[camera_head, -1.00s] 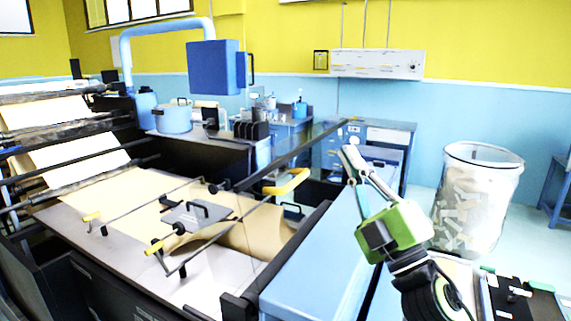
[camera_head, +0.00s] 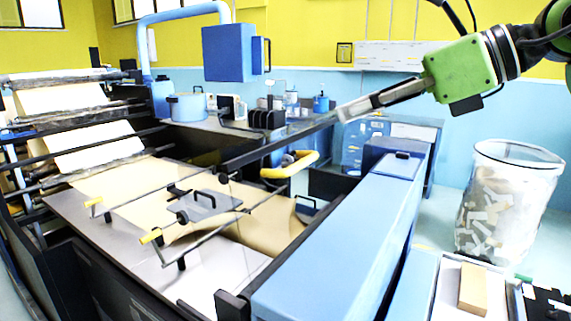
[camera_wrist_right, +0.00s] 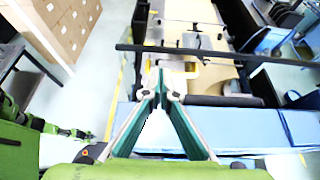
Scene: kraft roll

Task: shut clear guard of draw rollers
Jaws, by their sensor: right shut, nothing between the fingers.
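The clear guard shows mainly by its dark edge bar (camera_head: 275,145), raised and slanting above the machine bed. Its see-through panel is hard to make out. A yellow handle (camera_head: 298,165) shows below the bar; I cannot tell whether it belongs to the guard. My left gripper is out of view.
Brown paper (camera_head: 125,185) runs over the bed below the guard. A long blue housing (camera_head: 345,235) lies at the bed's right side. A clear bin of scraps (camera_head: 505,205) stands farther right. A blue box on a curved pipe (camera_head: 227,53) hangs behind.

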